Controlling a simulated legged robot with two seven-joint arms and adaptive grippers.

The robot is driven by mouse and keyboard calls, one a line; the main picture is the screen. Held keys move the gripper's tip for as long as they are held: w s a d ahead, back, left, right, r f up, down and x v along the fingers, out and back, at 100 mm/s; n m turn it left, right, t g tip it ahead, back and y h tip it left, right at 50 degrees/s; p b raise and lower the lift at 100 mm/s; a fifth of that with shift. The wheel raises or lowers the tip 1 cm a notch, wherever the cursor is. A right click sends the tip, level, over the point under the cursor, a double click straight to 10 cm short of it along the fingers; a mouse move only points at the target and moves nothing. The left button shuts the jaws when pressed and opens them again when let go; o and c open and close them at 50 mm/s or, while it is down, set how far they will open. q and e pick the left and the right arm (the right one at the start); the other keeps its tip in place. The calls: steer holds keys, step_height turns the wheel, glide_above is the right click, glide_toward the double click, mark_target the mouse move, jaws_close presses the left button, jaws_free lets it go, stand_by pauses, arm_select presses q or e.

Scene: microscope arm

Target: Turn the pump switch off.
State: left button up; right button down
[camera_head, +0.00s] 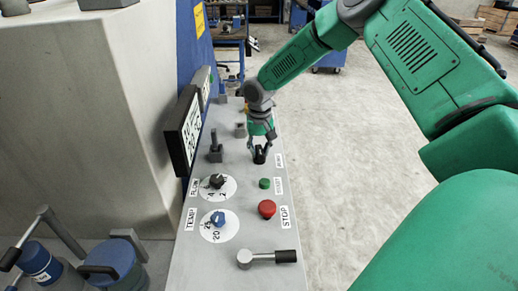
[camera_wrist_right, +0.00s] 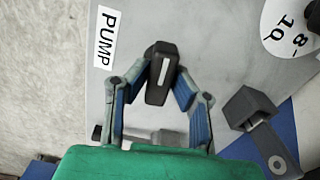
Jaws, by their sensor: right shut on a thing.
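The pump switch (camera_head: 260,156) is a small black knob on the grey control panel (camera_head: 185,262), beside a PUMP label (camera_head: 279,160). In the right wrist view the pump switch (camera_wrist_right: 160,82) has a white line on its top, and the PUMP label (camera_wrist_right: 104,40) lies to its left. My right gripper (camera_head: 261,148) reaches down onto the switch from the far side. In the wrist view its two blue-padded fingers (camera_wrist_right: 161,72) close on the switch from both sides. My left gripper is not in view.
Nearer on the panel are a green START button (camera_head: 264,183), a red STOP button (camera_head: 267,209), a FLOW dial (camera_head: 216,181), a TEMP dial (camera_head: 218,218) and a black-handled lever (camera_head: 284,256). An upright lever (camera_head: 215,150) stands left of the switch. A screen (camera_head: 184,130) borders the panel.

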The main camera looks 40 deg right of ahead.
steer(key=n+p, duration=0.1)
steer(key=n, duration=0.1)
steer(key=shift+r+n, duration=0.1)
steer(key=shift+n, duration=0.3)
steer(key=n+p, duration=0.1)
steer(key=n, duration=0.3)
steer(key=shift+w, duration=0.1)
steer(key=n, duration=0.5)
steer(key=shift+p, duration=0.3)
steer(key=n, duration=0.4)
steer(key=shift+n, duration=0.3)
steer(key=c, duration=1.4)
jaws_free()
steer(key=shift+w+d+f, duration=0.1)
steer(key=shift+f, duration=0.15)
